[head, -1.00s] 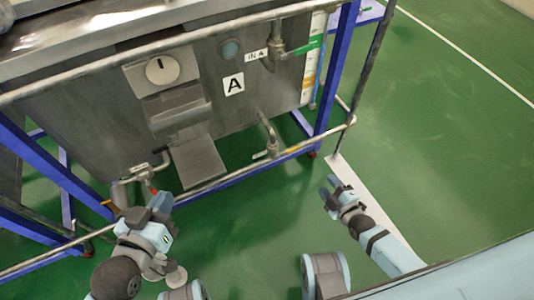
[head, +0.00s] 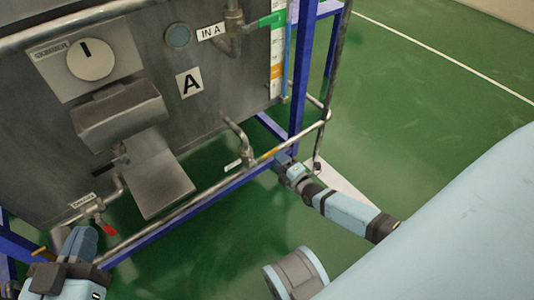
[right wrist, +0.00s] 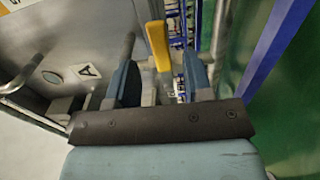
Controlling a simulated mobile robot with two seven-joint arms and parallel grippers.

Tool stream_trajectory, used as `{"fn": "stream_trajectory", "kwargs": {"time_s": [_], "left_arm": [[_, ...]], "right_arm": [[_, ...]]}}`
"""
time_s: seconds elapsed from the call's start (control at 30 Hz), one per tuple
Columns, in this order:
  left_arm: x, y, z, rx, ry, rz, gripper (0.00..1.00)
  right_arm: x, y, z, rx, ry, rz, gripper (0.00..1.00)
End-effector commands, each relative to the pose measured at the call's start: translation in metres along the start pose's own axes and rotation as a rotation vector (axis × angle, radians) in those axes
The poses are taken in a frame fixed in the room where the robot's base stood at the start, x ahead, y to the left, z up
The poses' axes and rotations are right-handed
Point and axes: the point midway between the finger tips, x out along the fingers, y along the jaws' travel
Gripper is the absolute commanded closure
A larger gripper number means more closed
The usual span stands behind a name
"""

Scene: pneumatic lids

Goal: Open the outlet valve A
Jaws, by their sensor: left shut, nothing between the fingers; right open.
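A pipe with a valve (head: 245,150) comes out of the tank's lower front beside a small white label too small to read. Its yellow handle (head: 268,154) points right along the lower rail; I take it for outlet valve A. The handle (right wrist: 158,45) also shows in the right wrist view. My right gripper (head: 284,164) is open beside the handle's end. In the right wrist view the yellow handle lies between and beyond the two fingers (right wrist: 160,78); contact cannot be told. My left gripper (head: 76,243) is shut and empty at the lower left, near a red-handled valve (head: 110,230).
The steel tank (head: 215,95) carries an A sign (head: 190,83), a dial (head: 90,60) and an upper green-handled valve (head: 270,20). A horizontal rail (head: 200,200) and blue frame post (head: 301,70) stand close to my right gripper. Green floor lies open at right.

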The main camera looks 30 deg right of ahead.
Motion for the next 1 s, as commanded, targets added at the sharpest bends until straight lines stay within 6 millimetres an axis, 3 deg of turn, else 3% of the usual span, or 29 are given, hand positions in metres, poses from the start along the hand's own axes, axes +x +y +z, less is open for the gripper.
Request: {"fn": "stream_trajectory", "kwargs": {"time_s": [0.1,0.3,0.5,0.77,0.97,1.0], "left_arm": [[0.003,-0.006,0.004,0.067,0.037,-0.002,1.00],[0.006,-0.012,0.001,0.153,0.080,-0.008,1.00],[0.007,-0.015,-0.003,0.186,0.104,-0.012,1.00],[0.007,-0.015,-0.007,0.194,0.114,-0.010,1.00],[0.006,-0.015,-0.006,0.194,0.108,-0.010,1.00],[0.006,-0.015,-0.005,0.194,0.107,-0.010,1.00]], "right_arm": [[0.027,-0.004,0.001,0.000,0.000,0.003,0.53],[0.056,-0.003,0.000,0.001,0.000,0.001,0.53],[0.067,-0.001,0.000,0.000,0.000,-0.001,0.53],[0.068,0.000,0.000,0.001,0.000,-0.001,0.53],[0.067,0.000,0.000,0.001,0.000,-0.001,0.99],[0.067,0.000,0.000,0.001,0.000,-0.001,1.00]]}}
